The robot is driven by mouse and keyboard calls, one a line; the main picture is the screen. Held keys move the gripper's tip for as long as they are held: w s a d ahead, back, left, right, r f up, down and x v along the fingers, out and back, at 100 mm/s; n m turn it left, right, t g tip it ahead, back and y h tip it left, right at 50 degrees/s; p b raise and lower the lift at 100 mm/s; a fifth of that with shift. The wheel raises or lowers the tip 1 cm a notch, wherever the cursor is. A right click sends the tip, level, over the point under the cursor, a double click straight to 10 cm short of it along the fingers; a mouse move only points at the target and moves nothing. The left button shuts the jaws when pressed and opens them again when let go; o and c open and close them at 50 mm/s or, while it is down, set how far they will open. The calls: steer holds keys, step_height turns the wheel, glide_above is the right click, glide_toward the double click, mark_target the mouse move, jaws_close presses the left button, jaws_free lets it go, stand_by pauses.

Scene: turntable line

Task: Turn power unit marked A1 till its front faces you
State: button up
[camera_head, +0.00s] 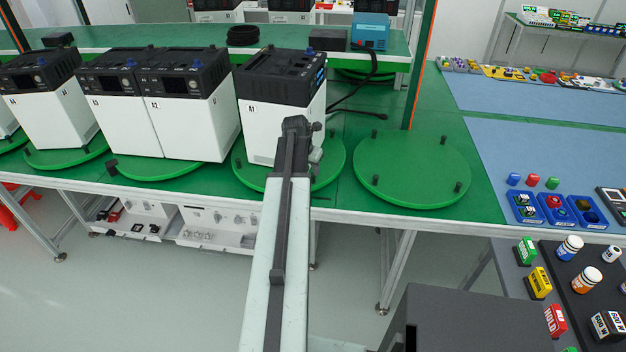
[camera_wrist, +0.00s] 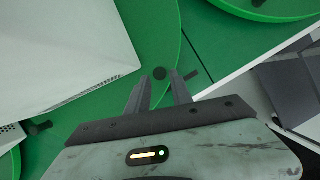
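The power unit marked A1 (camera_head: 272,125) is a white box with a black top. It stands on a round green turntable (camera_head: 333,160). A plain white side with the mark faces me; blue parts show along its right edge. In the wrist view, a white wall of the unit (camera_wrist: 70,50) is at the left and the green turntable (camera_wrist: 155,25) lies beside it. My gripper (camera_wrist: 160,76) is open and empty, with a dark peg (camera_wrist: 160,73) showing between its fingertips. I cannot tell whether they touch it. In the head view my arm hides part of the unit and turntable.
Similar units (camera_head: 185,115) stand close at the left on their own turntables. An empty turntable (camera_head: 411,168) with upright pegs is at the right. A black cable (camera_head: 360,112) lies behind. Blue mats and small trays (camera_head: 525,207) are further right.

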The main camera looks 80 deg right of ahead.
mark_target(313, 175)
steer(key=b+x, duration=0.3)
steer(key=x, duration=0.2)
steer(key=shift+f, duration=0.1)
jaws_close()
steer(key=shift+w, duration=0.1)
stand_by(1.1)
